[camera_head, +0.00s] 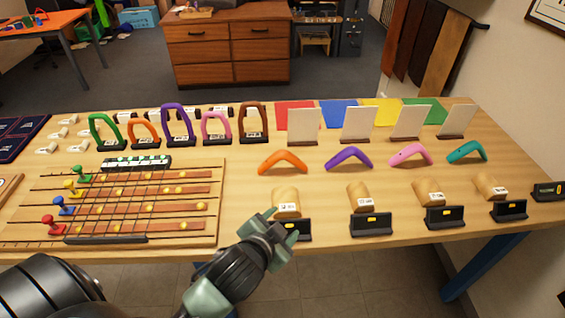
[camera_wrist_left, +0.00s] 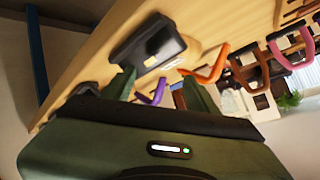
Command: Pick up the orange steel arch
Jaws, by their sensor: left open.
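An orange arch (camera_head: 283,161), a bent bar, stands on the table near the middle, behind a tan cylinder. It also shows in the left wrist view (camera_wrist_left: 208,66), beyond the fingers. A second, smaller orange arch (camera_head: 144,131) stands in a dark base in the back left row. My left gripper (camera_head: 280,229) is open at the table's front edge, in front of the first orange arch and apart from it, by a black labelled stand (camera_head: 297,230). In the left wrist view my left gripper (camera_wrist_left: 158,88) has its fingers spread with nothing held. My right gripper is not in view.
Purple (camera_head: 349,157), pink (camera_head: 411,153) and teal (camera_head: 467,150) bent bars continue the row to the right. Tan cylinders (camera_head: 286,203) and black stands line the front. White panels (camera_head: 304,126) stand behind. A stringed board (camera_head: 130,203) lies left.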

